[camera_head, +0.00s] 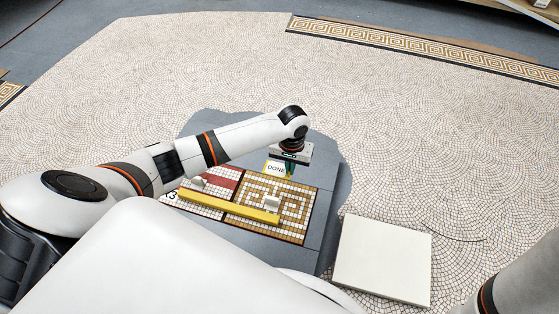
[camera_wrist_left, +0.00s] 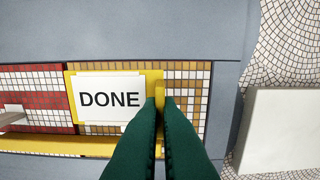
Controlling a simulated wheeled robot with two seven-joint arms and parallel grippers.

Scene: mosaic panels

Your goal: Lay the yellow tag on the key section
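The yellow tag (camera_head: 276,168) has a white face reading DONE; it also shows in the left wrist view (camera_wrist_left: 110,97). My left gripper (camera_head: 289,166) is over the far edge of the panels, its green fingers (camera_wrist_left: 160,98) shut on the tag's right-hand part. The key section (camera_head: 292,212) is the panel with the tan and white key pattern. The tag overlaps its far edge in the picture; whether they touch I cannot tell. My right gripper is out of view.
A red and white panel (camera_head: 219,183) lies left of the key section. A yellow bar (camera_head: 228,206) crosses both panels, and a small white block (camera_head: 272,202) stands on the key section. A white slab (camera_head: 383,258) lies to the right. Patterned mosaic floor surrounds them.

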